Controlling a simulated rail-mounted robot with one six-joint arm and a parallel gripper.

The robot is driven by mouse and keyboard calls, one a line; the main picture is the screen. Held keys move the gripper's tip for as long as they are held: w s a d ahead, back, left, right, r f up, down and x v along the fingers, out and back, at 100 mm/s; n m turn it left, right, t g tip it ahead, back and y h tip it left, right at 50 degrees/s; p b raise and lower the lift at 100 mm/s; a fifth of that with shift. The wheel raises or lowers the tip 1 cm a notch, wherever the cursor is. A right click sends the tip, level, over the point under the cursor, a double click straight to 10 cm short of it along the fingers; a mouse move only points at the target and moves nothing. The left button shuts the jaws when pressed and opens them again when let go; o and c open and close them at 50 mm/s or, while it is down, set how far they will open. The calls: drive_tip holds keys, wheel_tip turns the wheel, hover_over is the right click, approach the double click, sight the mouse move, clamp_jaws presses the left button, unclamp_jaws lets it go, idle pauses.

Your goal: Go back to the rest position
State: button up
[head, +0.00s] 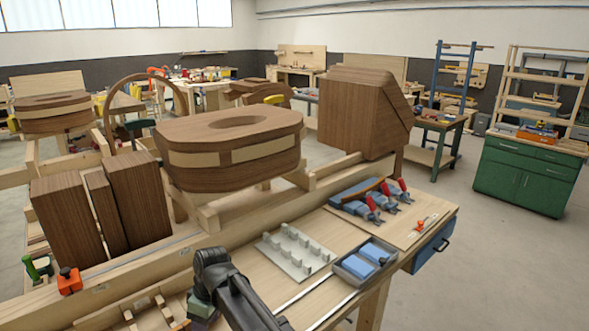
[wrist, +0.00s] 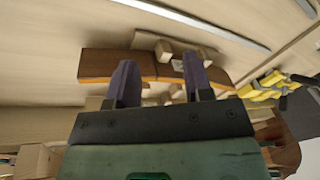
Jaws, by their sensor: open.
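My gripper (wrist: 161,78) is open, with its two dark purple fingers apart. In the wrist view, a dark brown wooden strip (wrist: 105,63) with an orange edge lies just beyond the fingertips, on pale wooden supports. Whether the fingers touch it cannot be told. In the head view, my arm reaches down to the bench's near edge, and the greenish body of my gripper (head: 203,308) shows only partly at the bottom. The fingers are hidden there.
Large brown wooden chair forms (head: 235,150) stand on timber rails behind the bench (head: 335,225). A pale slotted rack (head: 295,252), a grey tray (head: 362,262) with blue blocks, and blue-and-red clamps (head: 370,200) lie to the right. Open floor is at far right.

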drive_tip(key=s+d+f+m+t+h+b, duration=0.1)
drive_tip(key=d+m, duration=0.7)
drive_tip(key=d, duration=1.3)
drive_tip(key=s+d+f+m+h+b, duration=0.1)
drive_tip(key=d+m, duration=0.6)
drive_tip(key=d, duration=1.4)
wheel_tip(320, 180, down, 3)
drive_tip(key=shift+s+d+r+m+t+b, duration=0.15)
drive_tip(key=shift+s+m+t+b, duration=0.25)
drive_tip(key=shift+s+b, duration=0.55)
drive_tip(key=shift+c, duration=0.2)
